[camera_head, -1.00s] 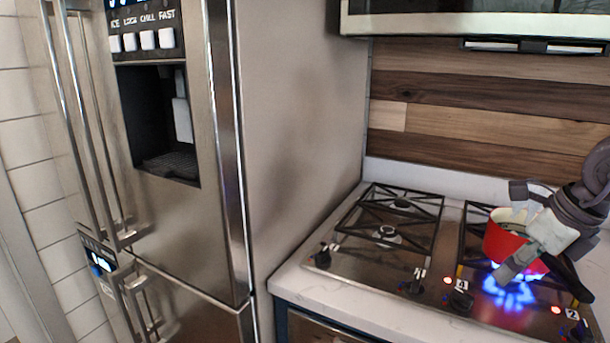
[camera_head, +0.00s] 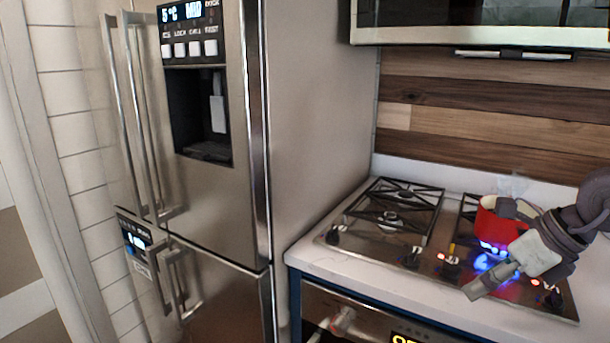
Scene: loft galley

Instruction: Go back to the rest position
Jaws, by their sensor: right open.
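My right gripper (camera_head: 498,248) comes in from the right, over the stove. It is open, with its two fingers spread wide and nothing seen between them. A red pot (camera_head: 487,222) sits on the right side of the stove, above blue flames (camera_head: 490,262). The gripper is in front of the pot and hides its right part. I cannot tell whether the upper finger touches the pot. My left gripper is not in view.
The gas stove (camera_head: 375,243) has black grates and front knobs; its left burners are empty. A steel fridge (camera_head: 215,200) stands at the left. An oven (camera_head: 375,325) is below the counter. A microwave (camera_head: 480,25) hangs above. Faint steam rises behind the pot.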

